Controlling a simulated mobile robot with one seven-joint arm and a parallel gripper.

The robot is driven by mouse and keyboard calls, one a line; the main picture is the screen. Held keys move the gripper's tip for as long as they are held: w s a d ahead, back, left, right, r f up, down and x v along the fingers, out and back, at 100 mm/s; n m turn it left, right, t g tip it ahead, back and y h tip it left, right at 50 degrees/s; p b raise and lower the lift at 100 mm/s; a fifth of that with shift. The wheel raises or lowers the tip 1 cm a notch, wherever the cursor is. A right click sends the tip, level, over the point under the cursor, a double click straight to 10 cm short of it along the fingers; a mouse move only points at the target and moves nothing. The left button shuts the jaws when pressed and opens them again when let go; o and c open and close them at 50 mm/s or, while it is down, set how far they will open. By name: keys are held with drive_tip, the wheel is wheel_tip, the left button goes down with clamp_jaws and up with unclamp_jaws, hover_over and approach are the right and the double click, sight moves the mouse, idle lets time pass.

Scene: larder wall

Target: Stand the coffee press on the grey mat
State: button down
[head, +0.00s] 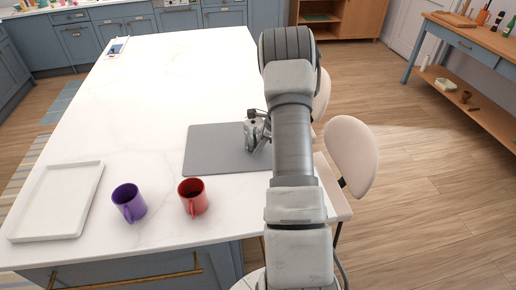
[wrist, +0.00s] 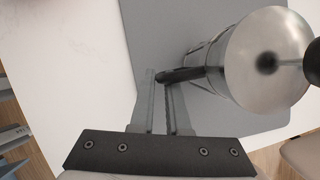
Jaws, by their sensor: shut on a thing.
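The coffee press (head: 251,128), with a metal lid and a dark knob, appears about upright over the right part of the grey mat (head: 210,150). I cannot tell whether its base touches the mat. In the wrist view the round lid of the press (wrist: 262,75) fills the upper right, with the mat (wrist: 155,35) behind it. My gripper (wrist: 164,78) is shut on the dark handle of the press, at its side. In the head view my arm hides part of the press and most of the gripper.
A white tray (head: 60,203) lies at the left. The white counter (head: 180,85) behind the mat is clear. Chairs (head: 350,152) stand along the right edge.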

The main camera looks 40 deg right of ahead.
drive_tip(key=c, duration=0.9)
unclamp_jaws()
